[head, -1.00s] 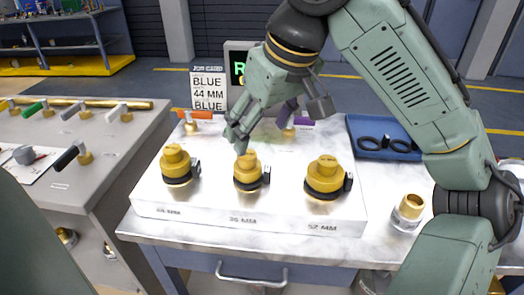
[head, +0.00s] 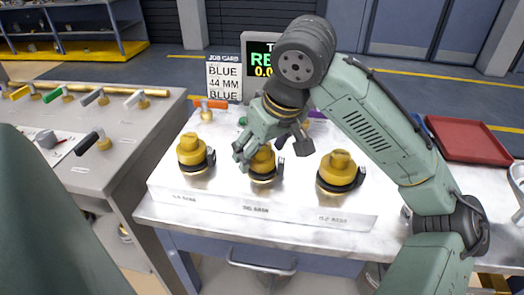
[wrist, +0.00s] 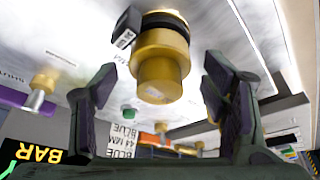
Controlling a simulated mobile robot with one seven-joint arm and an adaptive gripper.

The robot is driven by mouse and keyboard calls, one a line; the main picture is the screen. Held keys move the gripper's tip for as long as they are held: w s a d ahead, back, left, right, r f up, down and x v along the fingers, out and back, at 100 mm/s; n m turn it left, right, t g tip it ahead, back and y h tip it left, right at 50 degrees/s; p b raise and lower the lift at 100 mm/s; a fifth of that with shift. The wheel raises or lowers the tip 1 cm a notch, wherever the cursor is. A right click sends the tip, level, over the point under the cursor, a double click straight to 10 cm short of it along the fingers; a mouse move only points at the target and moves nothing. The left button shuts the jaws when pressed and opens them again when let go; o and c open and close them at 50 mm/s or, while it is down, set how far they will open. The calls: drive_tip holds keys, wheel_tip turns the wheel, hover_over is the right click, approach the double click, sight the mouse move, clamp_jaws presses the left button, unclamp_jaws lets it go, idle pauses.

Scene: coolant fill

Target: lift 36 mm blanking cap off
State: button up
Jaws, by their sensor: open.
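The 36 mm blanking cap is the brass-yellow middle cap (head: 262,160) on the white block (head: 205,200), with a black clip at its right side. My gripper (head: 271,152) is open around or just above this cap, fingers to its left and right, and partly hides it in the head view. In the wrist view the cap (wrist: 160,75) shows between and beyond the two spread fingers (wrist: 160,105); I see no finger touching it. Similar yellow caps sit to the left (head: 193,152) and right (head: 340,172) on the block, each with a black clip.
A job card (head: 224,80) reading BLUE 44 MM BLUE and a lit display (head: 262,62) stand behind the block. An orange-handled valve (head: 207,108) is at its back left. A red tray (head: 468,140) lies at the right. A grey bench with several coloured valve levers (head: 100,135) stands left.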

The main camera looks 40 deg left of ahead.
drive_tip(key=c, duration=1.1)
drive_tip(key=shift+r, duration=0.1)
